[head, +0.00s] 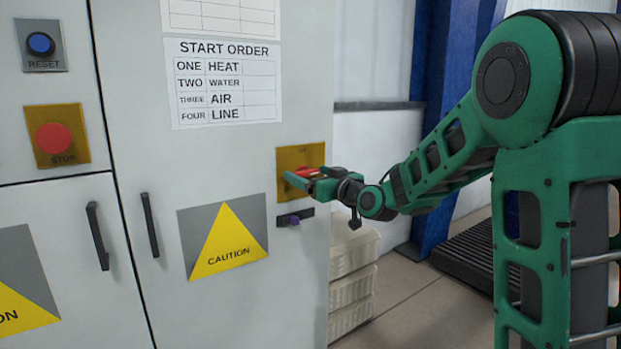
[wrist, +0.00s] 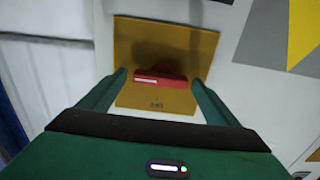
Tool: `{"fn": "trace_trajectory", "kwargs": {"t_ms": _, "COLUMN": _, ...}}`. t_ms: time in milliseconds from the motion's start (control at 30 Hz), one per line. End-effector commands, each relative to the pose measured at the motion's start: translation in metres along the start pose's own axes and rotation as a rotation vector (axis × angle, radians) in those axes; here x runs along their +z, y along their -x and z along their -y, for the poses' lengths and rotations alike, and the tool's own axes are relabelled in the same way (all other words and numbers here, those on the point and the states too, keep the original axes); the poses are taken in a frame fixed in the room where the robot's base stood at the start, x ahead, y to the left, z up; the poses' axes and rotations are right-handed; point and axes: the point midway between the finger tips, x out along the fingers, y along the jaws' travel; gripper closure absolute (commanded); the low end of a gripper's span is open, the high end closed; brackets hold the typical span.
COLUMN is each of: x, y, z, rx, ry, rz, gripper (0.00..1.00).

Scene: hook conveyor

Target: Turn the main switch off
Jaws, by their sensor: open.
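The main switch is a red handle (head: 308,172) on a yellow plate (head: 287,158) at the right side of the grey cabinet. In the wrist view the red handle (wrist: 160,77) with a pale stripe lies across the picture on the yellow plate (wrist: 135,40). My gripper (head: 296,179) is at the switch in the head view and partly covers it. In the wrist view my gripper (wrist: 158,82) is open, with one finger on each side of the handle. I cannot tell whether the fingers touch it.
A dark latch with a purple part (head: 294,218) sits below the switch plate. A caution sign (head: 225,240), a start order sheet (head: 225,85), a red stop button (head: 55,145) and a blue reset button (head: 41,44) are on the cabinet. Pale stacked crates (head: 352,280) stand right of it.

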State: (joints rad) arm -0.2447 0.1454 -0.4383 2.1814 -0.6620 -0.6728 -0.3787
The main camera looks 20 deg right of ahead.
Motion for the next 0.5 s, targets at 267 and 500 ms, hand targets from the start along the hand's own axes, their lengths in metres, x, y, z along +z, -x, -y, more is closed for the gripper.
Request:
{"fn": "trace_trajectory", "kwargs": {"t_ms": 267, "x": 0.0000, "y": -0.0022, "z": -0.0001, "rx": 0.000, "ry": 0.000, "rz": 0.000, "gripper": 0.16}}
{"fn": "trace_trajectory", "kwargs": {"t_ms": 500, "x": 0.0000, "y": -0.0020, "z": -0.0004, "rx": 0.001, "ry": 0.000, "rz": 0.000, "gripper": 0.57}}
